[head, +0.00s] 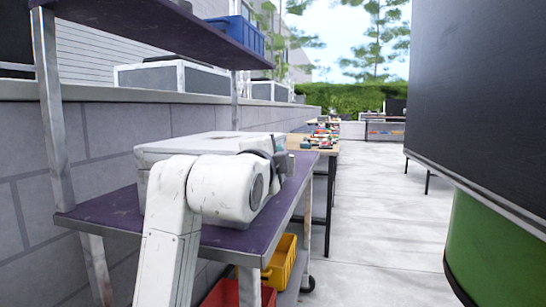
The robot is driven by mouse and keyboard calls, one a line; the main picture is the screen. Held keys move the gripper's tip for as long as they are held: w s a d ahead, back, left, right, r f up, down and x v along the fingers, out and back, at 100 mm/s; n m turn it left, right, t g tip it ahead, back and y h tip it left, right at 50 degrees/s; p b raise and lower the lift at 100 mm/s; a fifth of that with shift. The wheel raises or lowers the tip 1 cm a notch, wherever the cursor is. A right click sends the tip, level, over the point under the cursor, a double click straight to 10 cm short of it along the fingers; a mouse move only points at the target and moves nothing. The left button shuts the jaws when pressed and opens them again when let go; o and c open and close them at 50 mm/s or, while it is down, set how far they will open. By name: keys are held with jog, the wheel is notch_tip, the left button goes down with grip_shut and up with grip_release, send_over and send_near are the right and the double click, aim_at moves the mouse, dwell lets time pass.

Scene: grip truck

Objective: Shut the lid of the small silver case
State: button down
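The small silver case (205,143), pale and scuffed, sits on the purple middle shelf (105,208) of a metal cart. Its top looks flat and level, lying down over the body. My white arm covers most of its front and right side, so I cannot see the seam or any latch there. My gripper (284,160) is at the right end of the case, beyond my arm's white rounded joint. Only a small dark and grey part of it shows. I cannot tell whether it touches the case, or whether its fingers are open or shut.
The cart's upper shelf (160,22) hangs above the case and holds a blue bin (238,34). A yellow bin (280,262) and a red bin (228,292) are below. A dark and green body (490,150) stands at right. The paved aisle (375,220) is clear.

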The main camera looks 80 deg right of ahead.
jog(key=shift+f, duration=0.35)
jog(key=c, duration=1.1)
grip_release()
jog(key=shift+r, duration=0.1)
jog(key=a, duration=0.2)
jog(key=a+p, duration=0.1)
jog(key=a, duration=0.4)
jog(key=shift+w+a, duration=0.25)
